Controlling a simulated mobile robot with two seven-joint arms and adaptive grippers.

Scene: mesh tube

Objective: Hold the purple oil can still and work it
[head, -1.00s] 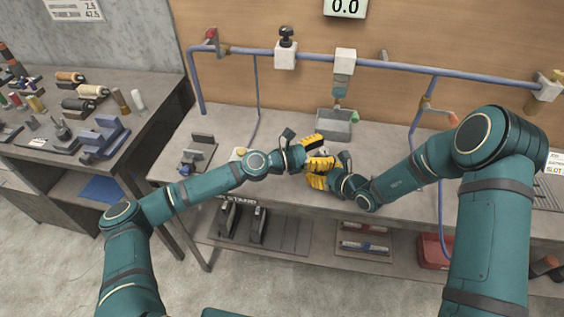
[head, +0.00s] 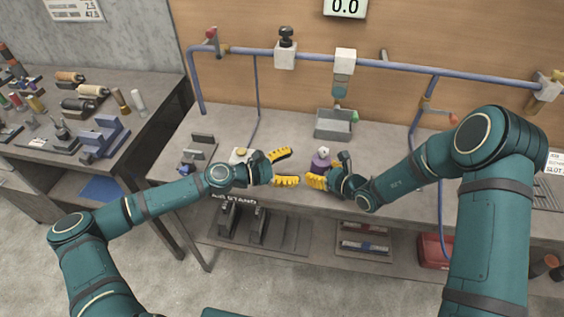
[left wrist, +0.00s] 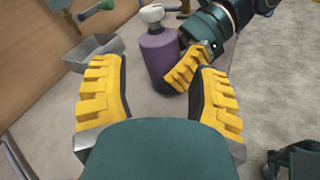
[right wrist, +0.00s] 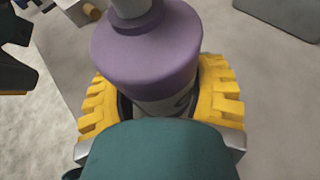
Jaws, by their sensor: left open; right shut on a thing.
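The purple oil can (head: 320,163) stands on the bench and has a white top. In the right wrist view the can (right wrist: 150,55) sits between the yellow fingers of my right gripper (right wrist: 160,100), which is shut around its lower body. A pale label with dark marks shows low on the can there. My left gripper (head: 285,167) is open and empty, to the left of the can. In the left wrist view the can (left wrist: 158,58) stands ahead, beyond the open fingers (left wrist: 160,95), apart from them. The right gripper hides part of the can in the head view.
A grey open bin (head: 334,124) stands behind the can, under a dispenser (head: 344,68) on the blue pipe. A small fixture (head: 197,152) and a pale block with a yellow button (head: 241,154) are to the left.

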